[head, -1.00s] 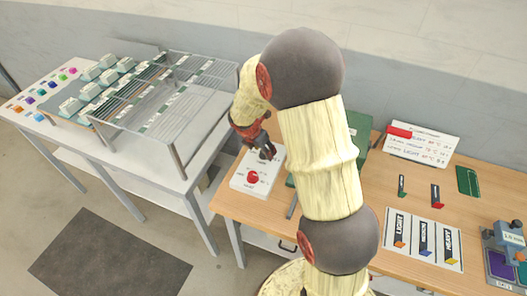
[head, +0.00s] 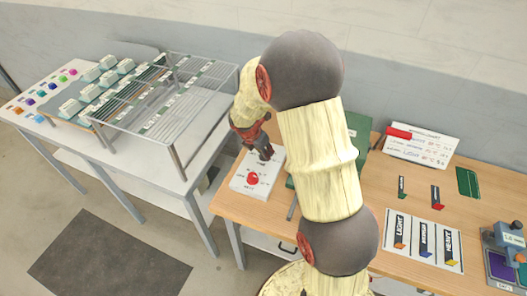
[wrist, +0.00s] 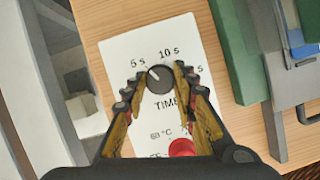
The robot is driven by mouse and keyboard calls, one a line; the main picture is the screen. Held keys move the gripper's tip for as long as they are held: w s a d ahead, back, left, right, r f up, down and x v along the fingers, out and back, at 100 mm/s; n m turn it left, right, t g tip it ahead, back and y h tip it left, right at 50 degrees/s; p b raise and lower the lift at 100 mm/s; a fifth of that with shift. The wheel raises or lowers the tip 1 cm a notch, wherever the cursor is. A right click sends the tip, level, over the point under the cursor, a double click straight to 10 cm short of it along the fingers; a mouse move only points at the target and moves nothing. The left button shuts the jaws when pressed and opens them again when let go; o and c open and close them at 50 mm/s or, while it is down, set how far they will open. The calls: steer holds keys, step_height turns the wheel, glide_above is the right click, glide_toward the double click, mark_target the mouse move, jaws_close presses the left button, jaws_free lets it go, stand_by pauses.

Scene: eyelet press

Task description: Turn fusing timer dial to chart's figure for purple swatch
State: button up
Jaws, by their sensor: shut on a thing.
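The timer dial (wrist: 160,79) is a dark round knob above the word TIME on a white panel (head: 246,186). Marks for 5 s, 10 s and a partly hidden 15 s sit around it. Its white pointer line points up-left, toward the 5 s side. My gripper (wrist: 161,78) is shut on the dial, one finger on each side. In the head view my gripper (head: 265,153) hides the dial. The chart (head: 421,148) is a white card at the back with lines of small writing, hard to read. A purple swatch (head: 500,266) lies in the device at the right edge.
A red temperature knob (wrist: 181,147) sits just below the timer dial. A green object (wrist: 231,50) stands right of the panel. A sample card (head: 423,240) reads LIGHT, MEDIUM, HEAVY. A wire rack (head: 165,95) and colour swatches (head: 40,92) are on the left table.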

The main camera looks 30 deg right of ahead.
steer(key=shift+w+m, duration=0.1)
steer(key=shift+m, duration=0.2)
steer(key=shift+c, duration=0.4)
steer(key=m+g+p, duration=0.1)
steer(key=m, duration=0.1)
steer(key=m+g+p, duration=0.1)
steer(key=m+p, duration=0.1)
steer(key=shift+w+r+m+h, duration=0.15)
steer(key=shift+m+h, duration=0.15)
steer(key=m+g+p, duration=0.1)
steer(key=m, duration=0.2)
steer(key=m+g+y+p, duration=0.1)
steer(key=m+p, duration=0.1)
steer(key=m, duration=0.1)
steer(key=shift+w+m, duration=0.15)
steer(key=shift+m, duration=0.15)
steer(key=m+g+y, duration=0.1)
steer(key=m, duration=0.2)
steer(key=m+p, duration=0.1)
steer(key=m, duration=0.2)
steer(key=shift+w+d+g+y+p, duration=0.1)
steer(key=shift+d+g+y+p, duration=0.1)
steer(key=shift+g+y+p, duration=0.15)
steer(key=m+y, duration=0.1)
steer(key=m, duration=0.2)
steer(key=m+y, duration=0.1)
steer(key=m, duration=0.2)
steer(key=shift+d+g+y, duration=0.15)
steer(key=shift+g+y, duration=0.1)
steer(key=o, duration=1.1)
